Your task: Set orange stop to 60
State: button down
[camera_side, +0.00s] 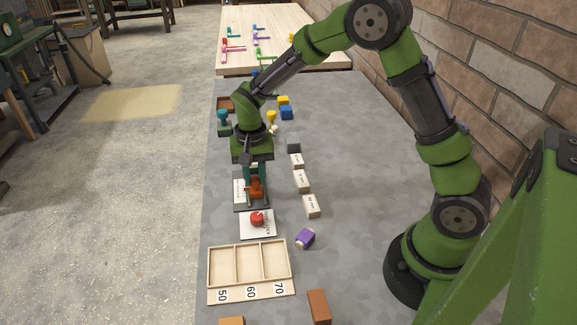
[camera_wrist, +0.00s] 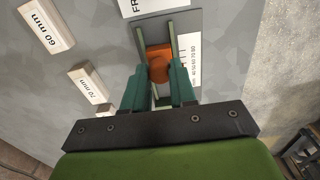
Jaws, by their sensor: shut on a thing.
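The orange stop (camera_side: 257,193) sits on a dark track with two green rails (camera_side: 264,206), in the middle of the grey table. In the wrist view, the orange stop (camera_wrist: 158,62) lies between the green rails (camera_wrist: 172,40). A white scale card (camera_wrist: 189,58) with printed numbers runs beside the track; the stop's exact reading cannot be told. My gripper (camera_side: 257,182) points down over the track, its teal fingers shut on the stop. In the wrist view, my gripper (camera_wrist: 159,80) has one finger on each side of the stop, whose lower part is partly hidden.
A wooden tray (camera_side: 209,268) marked 50, 60, 70 is nearer. The table's right side is mostly clear.

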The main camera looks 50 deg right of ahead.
aim_at(257, 180)
jog(key=c, duration=0.9)
grip_release()
notch_tip(257, 180, up, 17)
jog(key=s+r+n+t+y, duration=0.2)
jog(key=s+n+t, duration=0.3)
jog(key=s, duration=1.4)
jog(key=shift+s+a+r+t, duration=0.15)
jog(key=shift+a+r+t, duration=0.35)
jog(key=shift+t, duration=0.6)
